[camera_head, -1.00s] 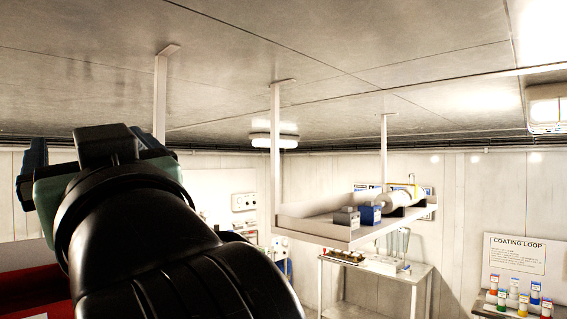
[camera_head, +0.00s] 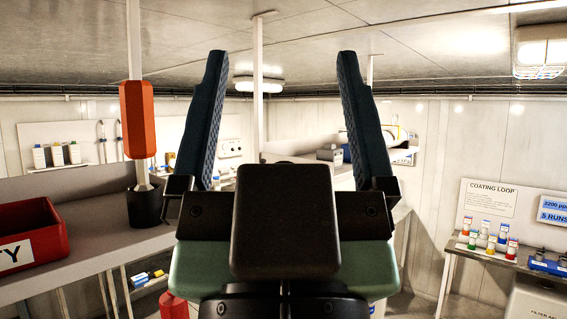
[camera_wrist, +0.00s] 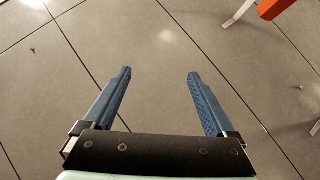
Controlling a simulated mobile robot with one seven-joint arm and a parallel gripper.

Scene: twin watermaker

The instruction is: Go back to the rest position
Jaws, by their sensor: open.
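My gripper (camera_head: 282,70) stands upright in the middle of the head view, its two blue ridged fingers spread wide apart. Nothing is between them. The wrist view also shows my gripper (camera_wrist: 160,82) open and empty, with grey panels beyond its fingers. My gripper's dark body and green housing hide part of the room behind it.
On the left, a bench (camera_head: 92,190) carries a red bin (camera_head: 30,240) and an orange-handled tool (camera_head: 138,120) in a dark holder. A hanging shelf (camera_head: 340,172) is partly hidden behind my gripper. On the right, a table (camera_head: 480,250) holds several colour-labelled bottles.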

